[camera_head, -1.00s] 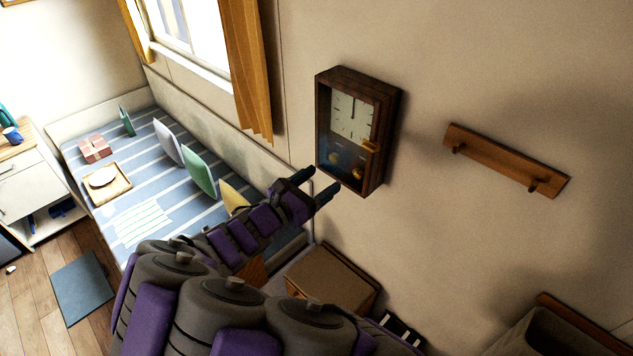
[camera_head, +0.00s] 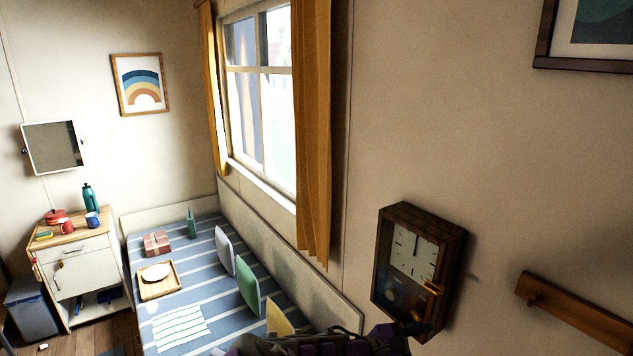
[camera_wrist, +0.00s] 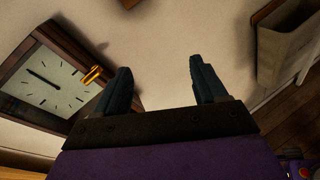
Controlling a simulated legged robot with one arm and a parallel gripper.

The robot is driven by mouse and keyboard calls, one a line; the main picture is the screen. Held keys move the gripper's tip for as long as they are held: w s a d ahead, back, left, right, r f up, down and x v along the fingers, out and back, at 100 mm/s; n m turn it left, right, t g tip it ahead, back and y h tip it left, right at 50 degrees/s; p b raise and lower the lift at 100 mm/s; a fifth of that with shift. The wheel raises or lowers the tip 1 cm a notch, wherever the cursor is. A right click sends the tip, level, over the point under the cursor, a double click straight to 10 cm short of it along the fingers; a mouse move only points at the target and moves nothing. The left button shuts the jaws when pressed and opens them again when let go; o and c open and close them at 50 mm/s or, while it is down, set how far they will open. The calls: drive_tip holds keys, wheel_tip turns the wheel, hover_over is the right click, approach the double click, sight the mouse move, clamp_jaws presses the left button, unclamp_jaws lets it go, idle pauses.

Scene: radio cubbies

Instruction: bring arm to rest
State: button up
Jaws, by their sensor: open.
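My gripper (camera_wrist: 158,85) is open and empty in the wrist view, its two dark fingers apart with bare wall beyond them. In the head view my arm shows only at the bottom edge, just below the wall clock, and a dark fingertip appears near the clock's lower edge. The wooden wall clock (camera_head: 417,262) has a pale dial and a brass-coloured knob on its front. It also shows at the left of the wrist view (camera_wrist: 45,85), beside the left finger. I cannot tell whether the fingertip touches the clock.
A wooden peg rail (camera_head: 575,312) is on the wall right of the clock. A bed (camera_head: 205,262) with cushions and a tray (camera_head: 159,281) lies under the window. A white cabinet (camera_head: 78,268) stands at the left. A pale bin-like container (camera_wrist: 285,45) shows in the wrist view.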

drive_tip(key=s+d+f+m+g+y+b, duration=0.1)
drive_tip(key=s+d+f+m+g+y, duration=0.15)
drive_tip(key=s+m, duration=0.4)
drive_tip(key=s+d+f+m+g+y+b, duration=0.1)
drive_tip(key=s+d+m+g+y, duration=0.25)
drive_tip(key=s, duration=0.55)
drive_tip(key=s+a+f+m+y+b, duration=0.1)
drive_tip(key=s+a+f+m+y, duration=0.2)
drive_tip(key=s+a+m+y, duration=0.4)
drive_tip(key=s+a+y, duration=0.2)
drive_tip(key=s+a, duration=0.3)
drive_tip(key=a, duration=0.1)
drive_tip(key=shift+f+b, duration=0.2)
drive_tip(key=shift+b, duration=0.15)
